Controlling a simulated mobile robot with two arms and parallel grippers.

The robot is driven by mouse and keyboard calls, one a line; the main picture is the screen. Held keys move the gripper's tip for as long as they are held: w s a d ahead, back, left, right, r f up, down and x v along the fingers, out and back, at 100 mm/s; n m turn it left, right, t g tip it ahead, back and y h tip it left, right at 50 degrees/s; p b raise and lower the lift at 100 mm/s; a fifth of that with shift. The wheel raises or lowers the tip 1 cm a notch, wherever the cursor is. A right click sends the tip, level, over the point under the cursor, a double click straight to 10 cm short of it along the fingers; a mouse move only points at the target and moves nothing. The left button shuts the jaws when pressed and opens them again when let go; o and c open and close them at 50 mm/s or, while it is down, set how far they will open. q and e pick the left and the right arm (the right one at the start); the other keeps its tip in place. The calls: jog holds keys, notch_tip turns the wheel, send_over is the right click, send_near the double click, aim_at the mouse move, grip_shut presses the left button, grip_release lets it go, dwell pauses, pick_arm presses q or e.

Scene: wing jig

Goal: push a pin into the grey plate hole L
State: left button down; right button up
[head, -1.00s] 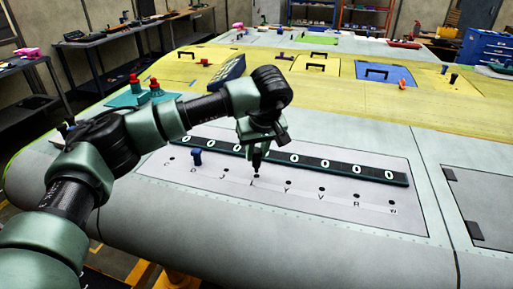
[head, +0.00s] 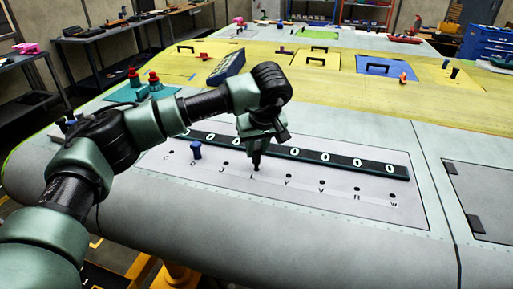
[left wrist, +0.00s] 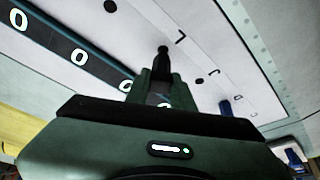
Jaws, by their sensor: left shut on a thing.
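The grey plate (head: 300,193) carries a row of lettered holes. My left gripper (head: 256,158) is above the hole marked L and points down at it. In the left wrist view my left gripper (left wrist: 158,86) is shut on a dark pin (left wrist: 163,64). The pin's tip is at the plate beside the letter L (left wrist: 180,37). The hole under it is hidden, and I cannot tell how far the tip is in. A blue pin (head: 195,150) stands upright in the plate by the letter D. My right gripper is not in view.
A black strip (head: 340,161) with white ovals runs along the plate just behind the holes. Red-topped pieces (head: 133,74) stand on a teal tray (head: 128,95) at the left. The plate right of my gripper is clear, with open holes.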

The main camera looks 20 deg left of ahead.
pick_arm(q)
jog(key=shift+f+b, duration=0.75)
jog(key=shift+f, duration=0.5)
jog(key=c, duration=1.1)
grip_release()
jog(key=shift+r, duration=0.1)
jog(key=b+v, duration=0.2)
jog(key=v, duration=0.5)
jog(key=shift+s+d+r, duration=0.1)
jog(key=shift+d+r, duration=0.1)
jog(key=shift+r, duration=0.1)
